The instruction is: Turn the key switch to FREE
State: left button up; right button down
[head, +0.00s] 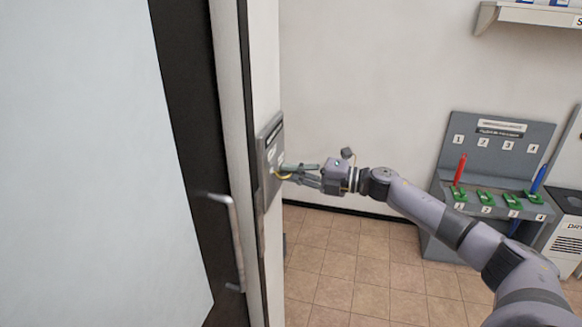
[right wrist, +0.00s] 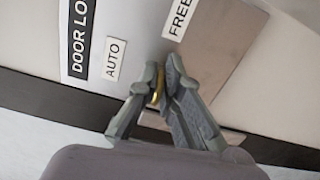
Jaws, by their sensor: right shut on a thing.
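The key switch panel (head: 269,150) is a grey metal plate on the narrow wall beside the door frame. In the right wrist view its plate (right wrist: 205,60) carries the labels DOOR LO..., cut off by the edge, AUTO (right wrist: 112,58) and FREE (right wrist: 180,18). My right gripper (head: 285,172) reaches the panel from the right; in the right wrist view its fingertips (right wrist: 163,78) are closed around a yellow brass key (right wrist: 157,90). The fingers hide most of the key and the switch, so I cannot tell its exact angle. My left gripper is not in view.
The door (head: 100,180) with a metal pull handle (head: 234,240) stands left of the panel. A grey stand (head: 507,132) with numbered slots, green pieces, and a red and a blue pen is at the right. A wall shelf (head: 530,14) hangs above. Tiled floor between is clear.

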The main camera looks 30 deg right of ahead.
jog(key=shift+m, duration=0.6)
jog(key=shift+f, duration=0.1)
jog(key=c, duration=1.8)
grip_release()
jog(key=shift+o, duration=0.2)
jog(key=v, duration=1.2)
jog(key=shift+f, duration=0.1)
